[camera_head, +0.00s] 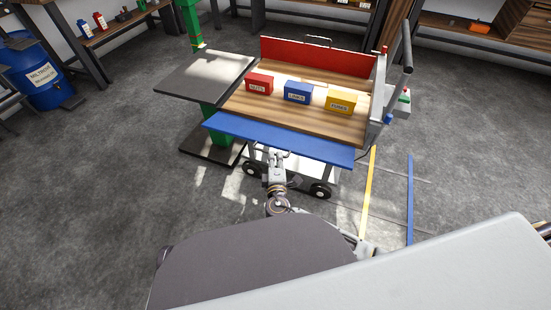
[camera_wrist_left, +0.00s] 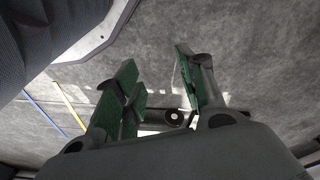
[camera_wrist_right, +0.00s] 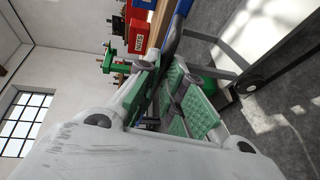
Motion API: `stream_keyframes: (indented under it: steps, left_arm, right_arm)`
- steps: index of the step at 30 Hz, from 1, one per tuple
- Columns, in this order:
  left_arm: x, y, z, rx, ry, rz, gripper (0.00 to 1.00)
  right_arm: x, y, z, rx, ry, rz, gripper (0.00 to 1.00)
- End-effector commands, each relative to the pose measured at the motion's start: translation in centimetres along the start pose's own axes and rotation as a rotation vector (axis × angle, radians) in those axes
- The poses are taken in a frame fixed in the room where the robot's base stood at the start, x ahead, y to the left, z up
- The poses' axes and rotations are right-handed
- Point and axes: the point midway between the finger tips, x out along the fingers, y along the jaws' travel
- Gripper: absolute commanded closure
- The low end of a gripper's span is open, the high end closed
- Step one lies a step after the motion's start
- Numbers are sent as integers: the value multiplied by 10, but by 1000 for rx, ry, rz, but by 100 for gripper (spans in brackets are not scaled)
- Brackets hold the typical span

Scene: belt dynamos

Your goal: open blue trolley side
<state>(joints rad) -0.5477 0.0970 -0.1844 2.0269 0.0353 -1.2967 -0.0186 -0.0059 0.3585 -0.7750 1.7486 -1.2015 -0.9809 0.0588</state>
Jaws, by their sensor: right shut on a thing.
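The blue trolley side (camera_head: 280,140) is the near side panel of the wooden-decked trolley (camera_head: 240,105). It leans outward, and the deck shows clear behind it. My right gripper (camera_head: 277,164) is at the panel's outer edge, left of the middle, shut on its dark handle. In the right wrist view the dark handle bar (camera_wrist_right: 172,38) runs between the green-padded fingers (camera_wrist_right: 162,88), and a strip of the blue side shows above. My left gripper (camera_wrist_left: 160,90) is open and empty over the floor. I cannot pick it out in the head view.
Red (camera_head: 259,84), blue (camera_head: 297,91) and yellow (camera_head: 341,102) boxes stand on the deck. The red side (camera_head: 310,57) is upright at the back. A dark-topped green stand (camera_head: 205,75) adjoins the trolley's left. Yellow and blue floor lines lie right, on open floor.

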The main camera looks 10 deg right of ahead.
Motion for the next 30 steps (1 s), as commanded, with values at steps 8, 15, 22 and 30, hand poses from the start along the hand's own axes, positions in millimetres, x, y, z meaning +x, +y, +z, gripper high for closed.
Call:
stream_keyframes:
  steps: [8, 15, 22, 30]
  left_arm:
    - [-6, 1, -4, 1, 12, 3, 60]
    - [-16, 3, -10, 2, 33, 8, 60]
    - [-23, 7, -7, 3, 36, 16, 60]
    - [-35, 9, -15, 5, 68, 21, 60]
  right_arm:
    - [0, -9, 1, -1, -2, 0, 100]
    - [0, -17, 1, -1, -2, 1, 100]
    - [1, -26, 1, -1, -1, 0, 100]
    - [0, -37, 0, 0, -1, -1, 100]
